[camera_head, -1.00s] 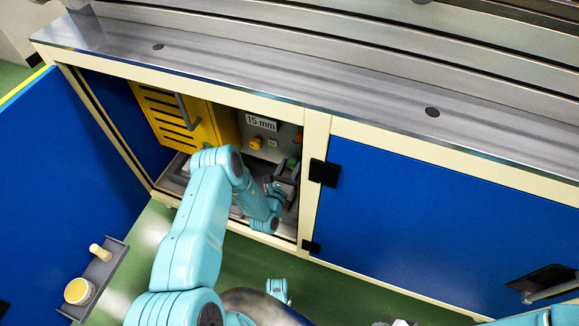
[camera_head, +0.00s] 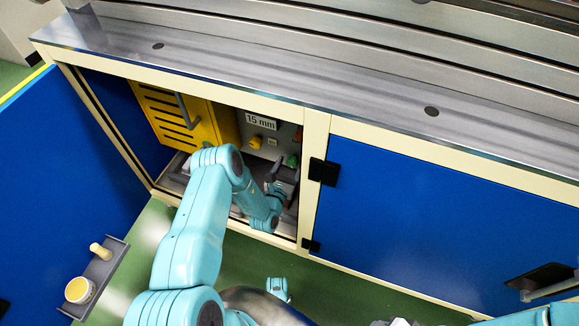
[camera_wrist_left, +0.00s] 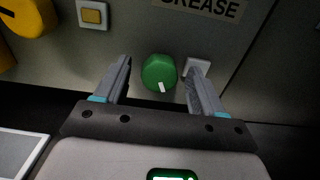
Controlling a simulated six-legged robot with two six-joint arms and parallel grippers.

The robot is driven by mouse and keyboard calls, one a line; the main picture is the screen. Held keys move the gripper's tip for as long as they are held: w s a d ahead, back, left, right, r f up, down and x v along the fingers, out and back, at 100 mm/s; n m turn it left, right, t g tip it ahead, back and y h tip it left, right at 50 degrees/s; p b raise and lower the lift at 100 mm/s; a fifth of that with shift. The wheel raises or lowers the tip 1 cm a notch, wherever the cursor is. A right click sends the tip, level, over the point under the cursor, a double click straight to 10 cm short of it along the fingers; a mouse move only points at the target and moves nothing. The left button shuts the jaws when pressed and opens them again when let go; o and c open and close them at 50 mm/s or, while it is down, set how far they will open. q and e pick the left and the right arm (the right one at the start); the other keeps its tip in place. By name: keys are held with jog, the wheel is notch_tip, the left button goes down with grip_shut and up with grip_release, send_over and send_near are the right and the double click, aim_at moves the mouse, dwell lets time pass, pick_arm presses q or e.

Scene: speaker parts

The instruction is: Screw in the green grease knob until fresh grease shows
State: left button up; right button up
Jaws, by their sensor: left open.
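The green grease knob (camera_wrist_left: 158,70) sits on the grey panel under a label reading GREASE (camera_wrist_left: 200,8). A white mark shows low on its face. In the head view the knob (camera_head: 291,161) is inside the open cabinet. My left gripper (camera_wrist_left: 159,78) is open, with one finger on each side of the knob and a visible gap to each. In the head view my left gripper (camera_head: 285,176) is just below the knob. A small pale square fitting (camera_wrist_left: 198,66) is partly hidden behind the right finger. I cannot make out any grease.
A yellow knob (camera_head: 255,142) and a square button (camera_head: 272,142) are left of the green knob, below a 15 mm sign (camera_head: 261,122). A yellow slotted box (camera_head: 177,116) fills the cabinet's left. The blue door (camera_head: 65,185) stands open, with a small tray (camera_head: 102,272).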

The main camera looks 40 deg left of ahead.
pick_arm(q)
jog(key=shift+s, duration=0.1)
jog(key=p+v, duration=0.4)
jog(key=v, duration=1.2)
jog(key=shift+s+f, duration=0.1)
jog(key=shift+s, duration=0.05)
